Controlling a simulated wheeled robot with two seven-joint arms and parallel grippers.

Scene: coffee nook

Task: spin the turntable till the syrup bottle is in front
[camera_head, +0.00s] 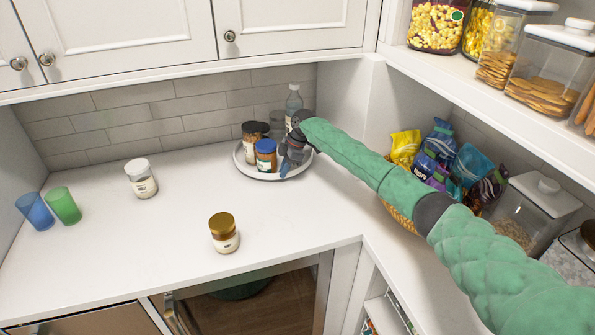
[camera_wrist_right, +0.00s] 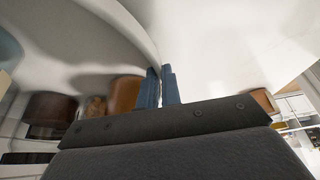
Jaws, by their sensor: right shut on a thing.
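The white round turntable (camera_head: 243,168) stands on the counter near the back corner. A tall clear bottle (camera_head: 294,100) shows at its back right, partly hidden by my arm; I cannot tell for sure that it is the syrup bottle. A dark-lidded jar (camera_head: 252,134) and a blue-lidded jar (camera_head: 266,156) stand at its left and front. My right gripper (camera_head: 284,168) is at the front right of the turntable. In the right wrist view its blue fingers (camera_wrist_right: 161,87) are shut on the turntable's rim (camera_wrist_right: 142,35). My left gripper is out of view.
A white-lidded jar (camera_head: 141,178) and a gold-lidded jar (camera_head: 223,232) stand on the counter. Blue (camera_head: 35,211) and green (camera_head: 64,205) cups are at the far left. Snack bags (camera_head: 436,155) fill a basket at right. The counter's middle is mostly clear.

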